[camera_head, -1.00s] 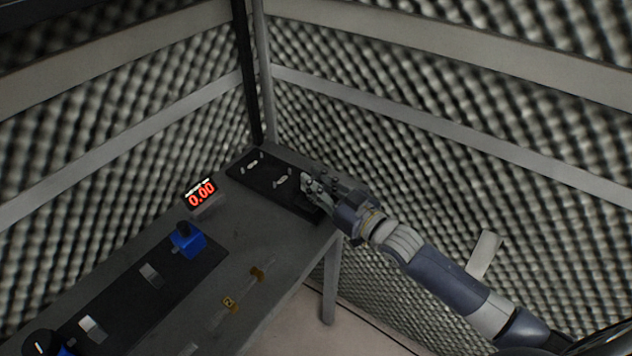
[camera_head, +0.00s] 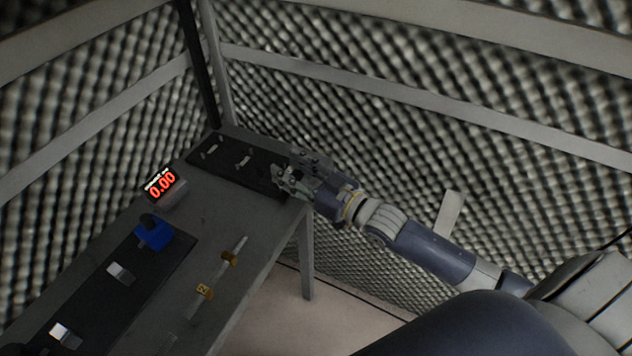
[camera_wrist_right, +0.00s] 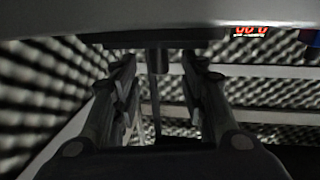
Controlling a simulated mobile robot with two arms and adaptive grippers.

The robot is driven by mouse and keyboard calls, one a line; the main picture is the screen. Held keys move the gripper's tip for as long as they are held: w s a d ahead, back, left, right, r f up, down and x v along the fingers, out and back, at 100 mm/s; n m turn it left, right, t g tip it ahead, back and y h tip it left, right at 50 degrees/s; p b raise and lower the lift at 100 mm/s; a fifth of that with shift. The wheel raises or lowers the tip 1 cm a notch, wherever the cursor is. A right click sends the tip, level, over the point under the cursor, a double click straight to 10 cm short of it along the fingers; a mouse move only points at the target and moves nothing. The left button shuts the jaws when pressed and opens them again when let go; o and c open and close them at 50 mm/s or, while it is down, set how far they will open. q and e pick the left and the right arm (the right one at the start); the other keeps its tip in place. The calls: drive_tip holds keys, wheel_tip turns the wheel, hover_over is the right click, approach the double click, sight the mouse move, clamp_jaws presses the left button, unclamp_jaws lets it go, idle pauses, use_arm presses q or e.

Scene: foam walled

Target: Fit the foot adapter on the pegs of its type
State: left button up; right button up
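A black board (camera_head: 262,178) lies at the far end of the grey table and carries small pale pieces, one near its far left end (camera_head: 210,150) and one near its middle (camera_head: 243,160). I cannot tell which piece is the foot adapter. My right gripper (camera_head: 282,178) is at the board's right end and hides part of it. In the right wrist view its fingers (camera_wrist_right: 158,85) stand apart, with a short dark upright piece (camera_wrist_right: 157,60) between their tips. I see no contact with it. My left gripper is out of view.
A display (camera_head: 162,185) reads 0.00. A dark strip (camera_head: 95,300) at the left carries a blue block (camera_head: 153,234) and silver pieces (camera_head: 121,272). Foam walls stand close behind.

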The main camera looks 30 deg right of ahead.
drive_tip(key=v, duration=0.8)
drive_tip(key=shift+s, duration=0.1)
idle(0.4)
